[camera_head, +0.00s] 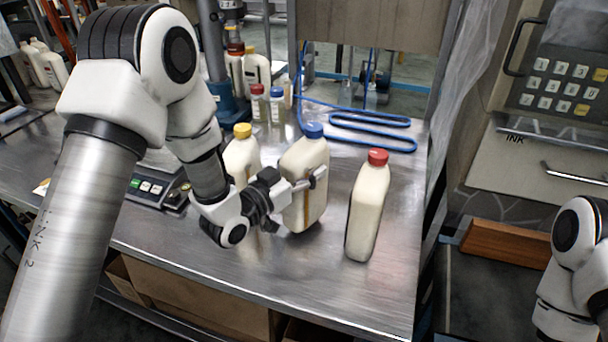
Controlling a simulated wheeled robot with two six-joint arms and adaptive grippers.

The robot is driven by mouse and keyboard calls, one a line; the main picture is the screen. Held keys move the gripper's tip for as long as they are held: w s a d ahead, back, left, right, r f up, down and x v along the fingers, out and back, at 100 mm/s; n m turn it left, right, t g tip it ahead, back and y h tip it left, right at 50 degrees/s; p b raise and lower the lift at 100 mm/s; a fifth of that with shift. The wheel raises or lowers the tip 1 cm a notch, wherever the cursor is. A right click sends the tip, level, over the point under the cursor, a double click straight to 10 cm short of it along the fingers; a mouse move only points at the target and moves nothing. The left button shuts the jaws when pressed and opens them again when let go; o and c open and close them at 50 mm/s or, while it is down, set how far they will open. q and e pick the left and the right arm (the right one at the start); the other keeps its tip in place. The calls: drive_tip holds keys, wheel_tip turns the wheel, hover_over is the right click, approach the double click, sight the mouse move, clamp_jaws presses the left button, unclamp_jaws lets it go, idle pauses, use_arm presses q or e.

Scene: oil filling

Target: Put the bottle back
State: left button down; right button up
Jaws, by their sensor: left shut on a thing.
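A cream bottle with a blue cap (306,158) stands upright at the middle of the metal table, and its base looks to be on or very near the tabletop. My left gripper (308,182) is shut on this bottle at mid-height, coming from the left. A similar bottle with a yellow cap (240,157) stands to its left, partly hidden by my left arm. A bottle with a red cap (368,208) stands to its right, apart from it. My right arm shows at the right edge, but its gripper is out of the picture.
The metal table (345,285) is clear in front of the bottles. Small bottles (277,106) and a coiled blue hose (372,130) are behind. A scale (150,190) lies to the left. A keypad machine (560,85) stands to the right, past the table edge.

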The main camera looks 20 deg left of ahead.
use_arm(q)
wheel_tip(320, 180, down, 2)
drive_tip(key=shift+a+f, duration=0.1)
drive_tip(key=shift+f, duration=0.15)
drive_tip(key=shift+f, duration=0.15)
drive_tip(key=shift+c, duration=1.1)
unclamp_jaws()
drive_tip(key=b+v, duration=0.1)
drive_tip(key=v, duration=1.1)
drive_tip(key=shift+b, duration=0.4)
